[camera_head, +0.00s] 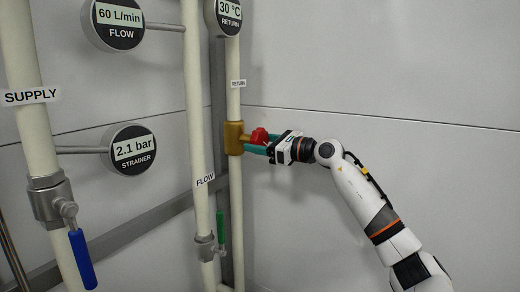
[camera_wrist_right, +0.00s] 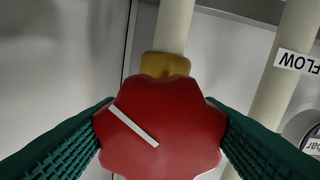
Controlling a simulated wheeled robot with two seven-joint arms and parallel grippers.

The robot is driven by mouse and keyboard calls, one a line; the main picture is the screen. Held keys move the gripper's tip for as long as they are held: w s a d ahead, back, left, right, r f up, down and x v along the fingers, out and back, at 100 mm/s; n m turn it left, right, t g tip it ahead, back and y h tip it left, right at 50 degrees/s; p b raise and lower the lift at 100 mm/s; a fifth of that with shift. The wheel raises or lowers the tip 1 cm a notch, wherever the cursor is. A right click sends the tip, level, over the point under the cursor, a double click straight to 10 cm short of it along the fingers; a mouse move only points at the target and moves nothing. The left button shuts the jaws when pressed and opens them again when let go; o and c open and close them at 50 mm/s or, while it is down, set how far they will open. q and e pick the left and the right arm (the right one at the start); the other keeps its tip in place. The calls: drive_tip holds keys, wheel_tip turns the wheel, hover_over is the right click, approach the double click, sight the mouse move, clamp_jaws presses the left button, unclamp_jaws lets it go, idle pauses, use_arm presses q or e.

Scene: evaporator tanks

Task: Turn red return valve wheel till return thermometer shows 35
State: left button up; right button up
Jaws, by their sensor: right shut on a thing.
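The red return valve wheel (camera_head: 260,136) sits on a brass valve body (camera_head: 233,138) on the return pipe (camera_head: 233,190). In the right wrist view the wheel (camera_wrist_right: 160,128) fills the middle, with a white line on its face slanting from upper left to lower right. My right gripper (camera_head: 262,147) is shut on the wheel, its green fingers on either side of the rim. The return thermometer (camera_head: 229,12) at the top reads 30 °C. My left gripper is not in view.
The flow pipe (camera_head: 197,110) stands left of the return pipe, with a green-handled valve (camera_head: 221,228) low down. The supply pipe (camera_head: 28,120) has a blue lever (camera_head: 82,258). The flow gauge (camera_head: 119,22) reads 60 L/min, the strainer gauge (camera_head: 132,149) 2.1 bar. The right wall is bare.

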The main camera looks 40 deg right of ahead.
idle(0.3)
drive_tip(key=o, duration=1)
drive_tip(key=shift+c, duration=0.2)
drive_tip(key=shift+s+d+f+b, duration=0.1)
drive_tip(key=shift+s+b, duration=0.15)
drive_tip(key=shift+b, duration=0.05)
drive_tip(key=b+v, duration=0.8)
drive_tip(key=v, duration=0.3)
drive_tip(key=shift+s, duration=0.25)
